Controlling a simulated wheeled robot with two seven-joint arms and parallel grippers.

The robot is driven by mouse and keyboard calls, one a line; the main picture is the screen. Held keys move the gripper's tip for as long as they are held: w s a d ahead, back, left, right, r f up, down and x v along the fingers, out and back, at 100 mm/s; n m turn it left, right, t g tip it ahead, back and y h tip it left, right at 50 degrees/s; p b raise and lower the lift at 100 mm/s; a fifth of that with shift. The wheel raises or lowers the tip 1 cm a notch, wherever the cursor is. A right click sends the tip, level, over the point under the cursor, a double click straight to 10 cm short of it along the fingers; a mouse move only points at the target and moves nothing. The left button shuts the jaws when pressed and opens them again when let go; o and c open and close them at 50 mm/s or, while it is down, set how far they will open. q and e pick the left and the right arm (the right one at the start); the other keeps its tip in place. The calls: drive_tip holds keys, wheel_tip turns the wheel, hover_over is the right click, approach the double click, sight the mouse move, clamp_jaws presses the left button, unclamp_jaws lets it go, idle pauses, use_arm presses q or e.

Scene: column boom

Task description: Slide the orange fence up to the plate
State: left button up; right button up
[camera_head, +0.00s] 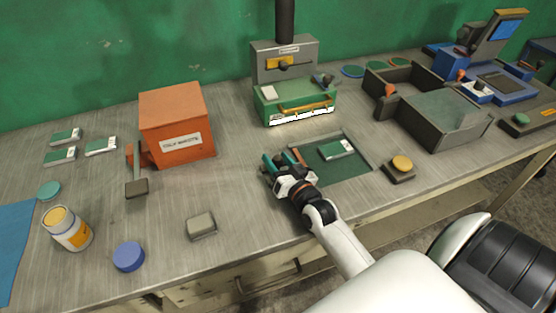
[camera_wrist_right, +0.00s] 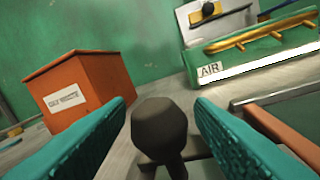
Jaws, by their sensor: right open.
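The orange fence (camera_head: 299,157) is a narrow bar at the left side of a dark green bed (camera_head: 346,172). In the right wrist view the fence (camera_wrist_right: 282,130) runs along the right edge, partly behind a finger. The plate (camera_head: 337,149), green with a white end strip, lies flat on the bed, right of the fence with a gap between them. My right gripper (camera_head: 281,164) is open at the fence's left. In the wrist view its teal fingers (camera_wrist_right: 160,130) stand either side of a dark grey knob (camera_wrist_right: 158,122), apart from it. My left gripper is out of view.
A green press (camera_head: 292,100) stands behind the bed. An orange box (camera_head: 178,112) stands at left, and a yellow button (camera_head: 402,163) sits right of the bed. Grey trays (camera_head: 440,120) stand farther right.

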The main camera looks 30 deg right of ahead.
drive_tip(key=shift+c, duration=0.6)
clamp_jaws()
drive_tip(key=d, duration=0.2)
drive_tip(key=s+d, duration=0.1)
drive_tip(key=d, duration=0.4)
drive_tip(key=shift+s, duration=0.35)
drive_tip(key=shift+a, duration=0.1)
drive_tip(key=shift+o, duration=0.6)
unclamp_jaws()
drive_tip(key=s, duration=0.3)
drive_tip(key=s+b, duration=0.1)
drive_tip(key=s, duration=0.7)
drive_tip(key=shift+a, duration=0.4)
drive_tip(key=shift+s, duration=0.5)
